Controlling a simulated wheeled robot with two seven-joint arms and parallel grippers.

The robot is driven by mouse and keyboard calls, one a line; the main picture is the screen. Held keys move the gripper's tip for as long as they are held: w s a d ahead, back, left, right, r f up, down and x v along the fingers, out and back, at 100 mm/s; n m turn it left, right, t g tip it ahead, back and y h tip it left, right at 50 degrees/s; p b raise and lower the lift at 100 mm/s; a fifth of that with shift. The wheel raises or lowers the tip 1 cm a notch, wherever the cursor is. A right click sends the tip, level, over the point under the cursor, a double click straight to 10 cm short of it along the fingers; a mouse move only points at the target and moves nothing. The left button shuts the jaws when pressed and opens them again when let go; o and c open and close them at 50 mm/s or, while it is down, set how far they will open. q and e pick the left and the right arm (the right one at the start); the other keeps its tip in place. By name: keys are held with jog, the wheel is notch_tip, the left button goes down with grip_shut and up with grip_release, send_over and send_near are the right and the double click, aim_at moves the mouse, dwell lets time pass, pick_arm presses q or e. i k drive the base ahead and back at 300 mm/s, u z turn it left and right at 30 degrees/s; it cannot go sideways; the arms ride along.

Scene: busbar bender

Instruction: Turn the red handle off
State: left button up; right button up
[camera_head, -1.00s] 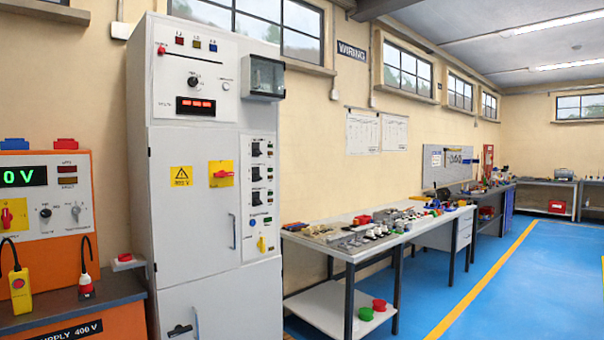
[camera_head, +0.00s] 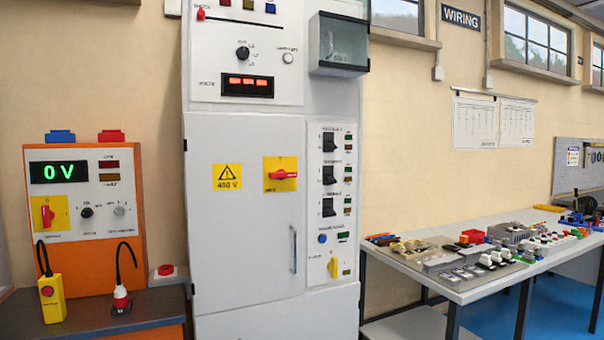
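A red rotary handle (camera_head: 283,175) sits on a yellow plate (camera_head: 272,185) on the door of the tall grey cabinet (camera_head: 246,240). The handle lies roughly horizontal. A second red handle (camera_head: 47,215) sits on a yellow plate on the orange supply unit (camera_head: 95,270) at the left, whose green display (camera_head: 59,172) reads 0 V. The pictures do not say which red handle is meant. Neither of my grippers shows in the current view.
A bench (camera_head: 450,280) with several parts stands right of the cabinet. A low dark counter (camera_head: 150,312) at the left carries a yellow pendant box (camera_head: 51,297) and a red plug (camera_head: 121,298). A vertical door handle (camera_head: 292,249) sticks out from the cabinet.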

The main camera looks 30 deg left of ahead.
aim_at(281, 174)
jog(key=u, duration=0.6)
jog(key=i, duration=1)
jog(key=u, duration=1.05)
